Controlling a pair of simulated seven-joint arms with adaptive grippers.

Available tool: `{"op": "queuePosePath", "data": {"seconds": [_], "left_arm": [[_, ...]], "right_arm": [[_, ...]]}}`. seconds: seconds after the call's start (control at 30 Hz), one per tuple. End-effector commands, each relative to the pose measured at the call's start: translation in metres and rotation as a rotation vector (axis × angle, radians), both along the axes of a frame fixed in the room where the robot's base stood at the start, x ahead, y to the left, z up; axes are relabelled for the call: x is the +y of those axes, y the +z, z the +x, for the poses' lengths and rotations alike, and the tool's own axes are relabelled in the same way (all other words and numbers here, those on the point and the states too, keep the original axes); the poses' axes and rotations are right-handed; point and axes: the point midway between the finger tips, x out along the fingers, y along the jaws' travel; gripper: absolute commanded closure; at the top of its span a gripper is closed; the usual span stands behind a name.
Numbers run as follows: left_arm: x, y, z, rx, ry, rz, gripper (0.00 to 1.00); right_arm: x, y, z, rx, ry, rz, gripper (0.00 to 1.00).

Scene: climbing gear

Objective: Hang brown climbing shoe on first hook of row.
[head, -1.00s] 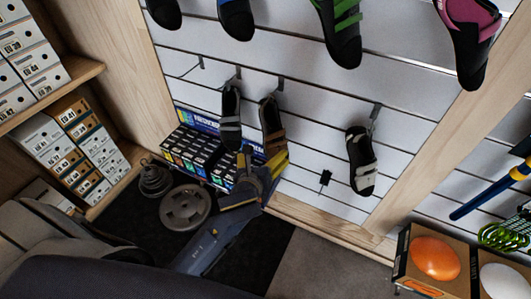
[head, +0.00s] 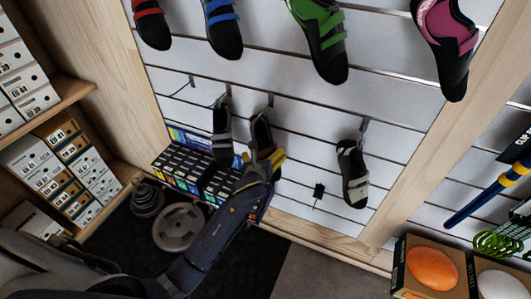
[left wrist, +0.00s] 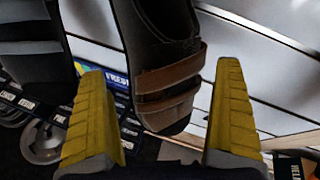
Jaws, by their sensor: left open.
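The brown climbing shoe (head: 261,132), dark with brown straps, hangs toe down from a hook (head: 271,100) on the white slatted wall. In the left wrist view the brown shoe (left wrist: 167,85) sits between the two yellow fingers, with a gap on each side. My left gripper (head: 262,158) is open around or just in front of its lower part; I cannot tell the depth. The leftmost hook (head: 191,81) of this row is bare. My right gripper is not in view.
A grey-strapped shoe (head: 222,138) hangs close on the left, also beside the left finger in the wrist view (left wrist: 36,45). A white-strapped shoe (head: 353,175) hangs to the right. Colourful shoes hang above. Small boxes (head: 190,172) stand below; weight plates (head: 180,227) lie on the floor.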

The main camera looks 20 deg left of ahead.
Motion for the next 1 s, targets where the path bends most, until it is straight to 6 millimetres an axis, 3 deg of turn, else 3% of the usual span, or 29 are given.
{"op": "queuePosePath", "data": {"seconds": [0.3, 0.73, 1.0], "left_arm": [[0.003, -0.01, 0.024, 0.0, 0.001, -0.001, 0.0], [0.004, -0.011, 0.028, 0.0, 0.0, 0.0, 0.0], [0.004, -0.011, 0.028, 0.0, 0.0, 0.0, 0.3]], "right_arm": [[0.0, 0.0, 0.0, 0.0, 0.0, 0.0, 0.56], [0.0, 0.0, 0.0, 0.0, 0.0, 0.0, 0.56], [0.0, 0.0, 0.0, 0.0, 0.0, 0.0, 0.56]]}}
